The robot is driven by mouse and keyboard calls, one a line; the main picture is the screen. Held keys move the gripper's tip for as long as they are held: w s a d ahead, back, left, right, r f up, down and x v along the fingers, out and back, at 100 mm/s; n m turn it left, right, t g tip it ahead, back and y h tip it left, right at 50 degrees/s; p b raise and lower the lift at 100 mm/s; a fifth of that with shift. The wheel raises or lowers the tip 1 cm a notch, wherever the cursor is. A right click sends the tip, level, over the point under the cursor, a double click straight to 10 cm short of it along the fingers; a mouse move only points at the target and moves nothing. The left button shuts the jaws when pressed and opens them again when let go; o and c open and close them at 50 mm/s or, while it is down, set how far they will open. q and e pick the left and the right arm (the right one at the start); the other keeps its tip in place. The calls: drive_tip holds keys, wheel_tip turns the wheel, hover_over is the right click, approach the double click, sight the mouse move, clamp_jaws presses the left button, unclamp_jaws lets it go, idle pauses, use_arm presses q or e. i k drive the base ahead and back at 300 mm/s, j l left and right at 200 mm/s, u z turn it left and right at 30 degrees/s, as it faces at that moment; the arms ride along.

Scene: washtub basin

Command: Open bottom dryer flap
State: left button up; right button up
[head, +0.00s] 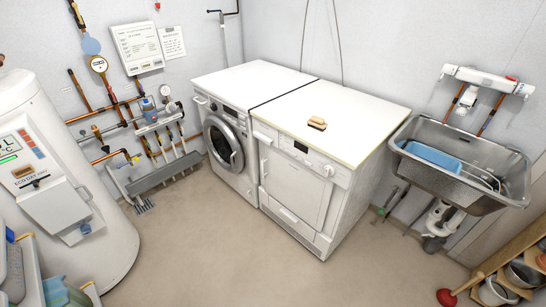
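The dryer (345,190) is the white machine on the right of two standing side by side in the middle of the head view. Its square front door (296,183) looks shut. The bottom flap (287,221) is the low panel along the foot of the dryer front. It appears closed, flush with the front; its latch is too small to make out. Neither my left nor my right gripper shows in this view.
A washing machine (229,148) stands directly left of the dryer. A wooden-handled brush (317,123) lies on the dryer top. A metal basin (460,160) hangs to the right. A white boiler (100,245) stands at the left. The floor (215,250) before the machines is clear.

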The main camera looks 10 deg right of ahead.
sight(309, 233)
drive_tip(key=i+j+z, duration=0.1)
drive_tip(key=i+j, duration=1)
drive_tip(key=i, duration=0.05)
